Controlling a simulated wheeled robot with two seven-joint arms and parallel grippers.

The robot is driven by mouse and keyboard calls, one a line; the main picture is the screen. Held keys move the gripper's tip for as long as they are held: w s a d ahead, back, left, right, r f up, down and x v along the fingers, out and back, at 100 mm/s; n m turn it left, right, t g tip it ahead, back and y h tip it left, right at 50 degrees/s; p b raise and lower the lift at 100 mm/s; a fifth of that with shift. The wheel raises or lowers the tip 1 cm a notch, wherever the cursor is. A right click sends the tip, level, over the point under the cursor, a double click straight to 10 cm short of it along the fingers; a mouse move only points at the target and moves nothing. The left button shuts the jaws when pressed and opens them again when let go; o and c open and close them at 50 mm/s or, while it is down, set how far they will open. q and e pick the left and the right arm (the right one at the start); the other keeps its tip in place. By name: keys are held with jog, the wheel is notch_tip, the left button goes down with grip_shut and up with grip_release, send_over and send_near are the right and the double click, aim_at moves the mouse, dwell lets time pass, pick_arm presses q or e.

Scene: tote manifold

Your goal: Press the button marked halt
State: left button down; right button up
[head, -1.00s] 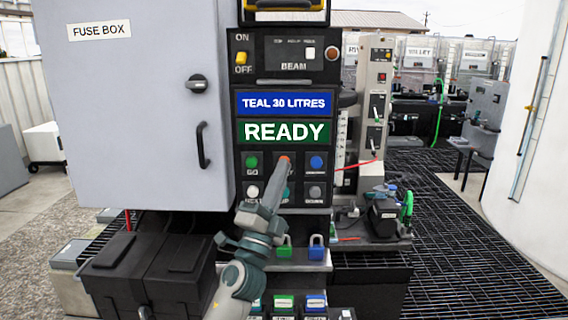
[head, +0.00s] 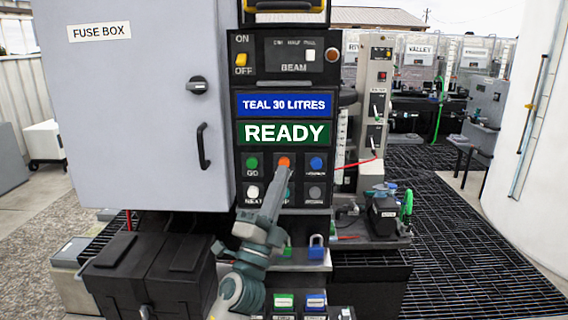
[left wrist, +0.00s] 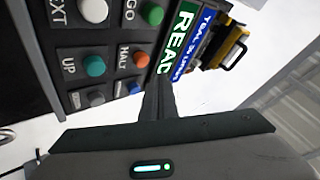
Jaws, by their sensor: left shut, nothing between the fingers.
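The halt button is the orange one (head: 284,162) in the middle of the top row on the black control panel. In the left wrist view the orange button (left wrist: 141,59) has the label HALT beside it. My left gripper (head: 283,173) is shut and empty, its tips just below the orange button in the head view. In the left wrist view the closed fingertips (left wrist: 157,80) are close to the button and to one side of it. I cannot tell whether they touch the panel. My right gripper is not in view.
A green button (head: 252,162) and a blue button (head: 316,162) flank the halt button. A white button (head: 252,191) and a grey button (head: 315,192) are below. The display (head: 285,132) reads READY. The grey fuse box (head: 135,110) stands out at the left.

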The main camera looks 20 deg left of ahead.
pick_arm(q)
jog(key=shift+s+d+p, duration=0.2)
jog(key=shift+s+d, duration=0.05)
jog(key=shift+s, duration=0.6)
jog(key=shift+s+d+p, duration=0.2)
jog(key=shift+s+d, duration=0.05)
jog(key=shift+s, duration=0.6)
